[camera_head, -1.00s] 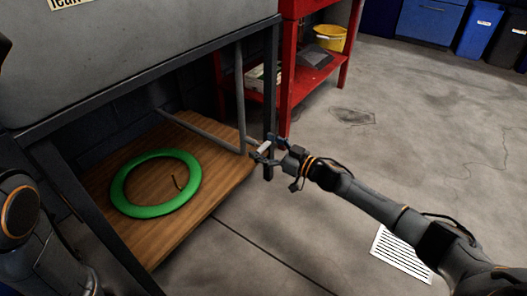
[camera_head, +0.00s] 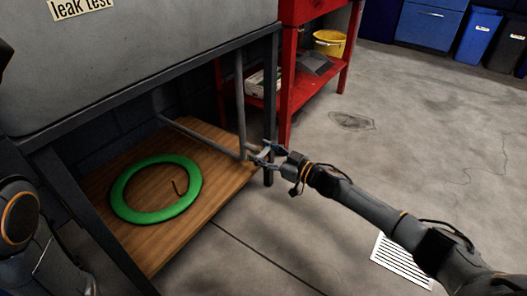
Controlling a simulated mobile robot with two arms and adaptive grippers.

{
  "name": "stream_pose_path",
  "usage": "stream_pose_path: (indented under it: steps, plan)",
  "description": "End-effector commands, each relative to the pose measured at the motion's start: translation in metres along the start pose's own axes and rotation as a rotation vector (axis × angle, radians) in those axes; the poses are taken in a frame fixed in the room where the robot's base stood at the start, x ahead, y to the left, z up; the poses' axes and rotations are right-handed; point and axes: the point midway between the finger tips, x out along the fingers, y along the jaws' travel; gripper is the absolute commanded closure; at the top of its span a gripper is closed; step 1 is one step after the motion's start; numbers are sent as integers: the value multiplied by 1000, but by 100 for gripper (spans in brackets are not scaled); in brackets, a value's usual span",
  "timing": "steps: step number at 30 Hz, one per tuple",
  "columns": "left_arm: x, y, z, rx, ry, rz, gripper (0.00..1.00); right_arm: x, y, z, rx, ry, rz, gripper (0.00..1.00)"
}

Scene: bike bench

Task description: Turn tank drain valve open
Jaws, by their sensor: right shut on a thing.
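The grey tank (camera_head: 150,50) with a "leak test" label stands on a dark frame at the upper left. Its drain pipe (camera_head: 241,100) runs down to a low elbow near the frame's right front leg. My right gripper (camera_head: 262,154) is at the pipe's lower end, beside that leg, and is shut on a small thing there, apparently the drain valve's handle. The fingers mostly hide the valve, so its exact angle cannot be told. Part of my left arm shows at the left edge; its gripper is out of view.
A green hose ring (camera_head: 127,204) lies on the wooden shelf (camera_head: 215,190) under the tank. A red workbench (camera_head: 286,95) with a yellow bucket (camera_head: 329,43) stands behind. A floor grate (camera_head: 402,262) lies at lower right. The concrete floor right of the tank is mostly clear.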

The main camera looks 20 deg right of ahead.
Motion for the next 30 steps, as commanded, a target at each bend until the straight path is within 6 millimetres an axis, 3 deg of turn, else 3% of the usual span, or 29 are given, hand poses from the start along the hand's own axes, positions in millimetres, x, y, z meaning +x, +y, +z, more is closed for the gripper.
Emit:
stream_pose_path:
  steps: [15,30]
  plan:
    - [24,-5,9,1,-1,0,19,0,-2,-1,-426,-1,1,74]
    - [30,-6,11,1,-2,0,19,0,-5,2,-902,1,0,74]
